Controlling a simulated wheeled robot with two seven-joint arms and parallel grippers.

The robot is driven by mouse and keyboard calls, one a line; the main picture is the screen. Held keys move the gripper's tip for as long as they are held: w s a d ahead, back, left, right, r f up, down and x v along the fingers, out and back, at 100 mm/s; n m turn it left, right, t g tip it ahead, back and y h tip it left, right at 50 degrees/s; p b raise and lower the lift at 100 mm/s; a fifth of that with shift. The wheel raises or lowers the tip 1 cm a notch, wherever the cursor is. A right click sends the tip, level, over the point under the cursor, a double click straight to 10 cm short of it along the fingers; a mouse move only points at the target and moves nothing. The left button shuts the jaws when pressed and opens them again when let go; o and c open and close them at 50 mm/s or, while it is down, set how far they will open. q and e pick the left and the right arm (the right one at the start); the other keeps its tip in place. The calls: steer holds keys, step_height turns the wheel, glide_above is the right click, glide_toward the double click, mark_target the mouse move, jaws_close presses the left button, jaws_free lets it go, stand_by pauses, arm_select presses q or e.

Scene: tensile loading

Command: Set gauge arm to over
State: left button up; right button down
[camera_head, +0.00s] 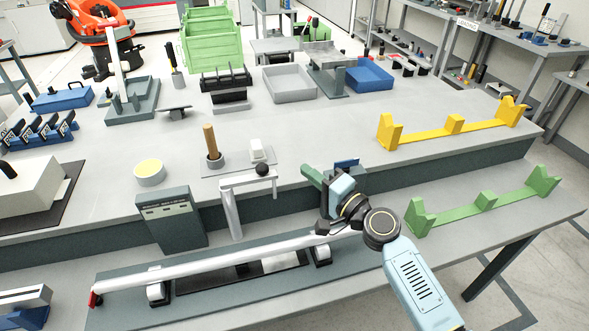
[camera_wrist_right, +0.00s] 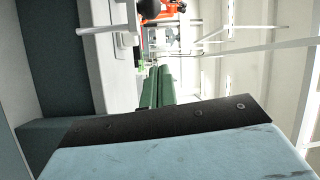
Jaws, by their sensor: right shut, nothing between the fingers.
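A silver gauge arm (camera_head: 248,182) with a black knob (camera_head: 262,170) tops an upright silver post (camera_head: 231,212), beside a dark box with a small display (camera_head: 170,215). My right gripper (camera_head: 312,177) is to the right of the knob, apart from it, with its green fingers pointing left towards it. In the right wrist view, the two green fingers (camera_wrist_right: 158,88) lie close together and hold nothing. My left gripper is not in view.
A long silver bar (camera_head: 200,265) with a red left tip rests on supports at the front, below my right arm. Green brackets (camera_head: 484,201) and a yellow rack (camera_head: 455,124) stand to the right. A wooden-handled tool (camera_head: 210,141) stands behind the gauge.

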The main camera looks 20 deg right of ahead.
mark_target(277, 175)
steer(key=w+a, duration=0.2)
steer(key=a, duration=0.1)
steer(key=w+a+p, duration=0.1)
steer(key=w+a, duration=0.2)
steer(key=shift+w+a, duration=0.25)
steer(key=shift+s+a+f+p, duration=0.1)
steer(key=shift+a+p, duration=0.05)
steer(key=shift+p, duration=0.15)
steer(key=shift+s, duration=0.1)
steer(key=shift+s+m+t+h, duration=0.3)
steer(key=shift+s+m+h, duration=0.1)
steer(key=shift+h, duration=0.2)
steer(key=shift+s+m+h, duration=0.2)
steer(key=shift+m+h, duration=0.1)
